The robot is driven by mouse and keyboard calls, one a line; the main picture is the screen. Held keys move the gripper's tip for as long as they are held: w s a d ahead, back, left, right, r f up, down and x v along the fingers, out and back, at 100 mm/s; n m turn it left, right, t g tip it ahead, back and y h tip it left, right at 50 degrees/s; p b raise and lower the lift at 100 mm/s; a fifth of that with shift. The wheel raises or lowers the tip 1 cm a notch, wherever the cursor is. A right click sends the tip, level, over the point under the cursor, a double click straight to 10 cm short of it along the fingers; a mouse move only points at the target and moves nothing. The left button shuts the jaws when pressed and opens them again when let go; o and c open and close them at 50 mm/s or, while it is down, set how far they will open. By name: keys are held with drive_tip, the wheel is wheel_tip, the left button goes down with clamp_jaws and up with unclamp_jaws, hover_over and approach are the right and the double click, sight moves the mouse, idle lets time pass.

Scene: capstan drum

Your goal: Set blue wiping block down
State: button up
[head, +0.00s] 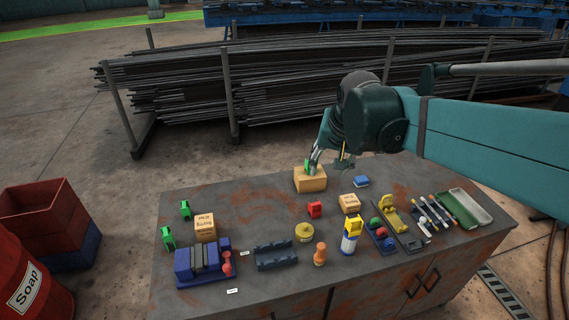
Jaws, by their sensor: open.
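A small blue block (361,182) with a paler top lies flat near the back of the rusty grey cabinet top (260,205); it looks like the wiping block. My gripper (328,165) is at the back of the cabinet top, to the left of the blue block and apart from it in the picture. It is open, with no object seen between its fingers. One finger is in front of or just above a tan box (310,182); I cannot tell whether they touch. A small green piece (307,166) shows beside that finger.
Several items stand in front: a labelled box (205,228), a blue vise-like fixture (200,263), a dark rack (276,254), a yellow round tin (304,232), a yellow-capped bottle (351,233). A green tray (466,208) is at right. Bare top shows at back left.

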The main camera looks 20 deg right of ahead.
drive_tip(key=s+a+f+n+t, duration=0.1)
drive_tip(key=s+a, duration=0.3)
drive_tip(key=s, duration=0.4)
drive_tip(key=s+a+f+n+t, duration=0.1)
drive_tip(key=s+a+f+n, duration=0.2)
drive_tip(key=s, duration=0.4)
drive_tip(key=shift+s+a+f+n+y, duration=0.3)
drive_tip(key=shift+s+a+f+n, duration=0.1)
drive_tip(key=shift+n, duration=0.4)
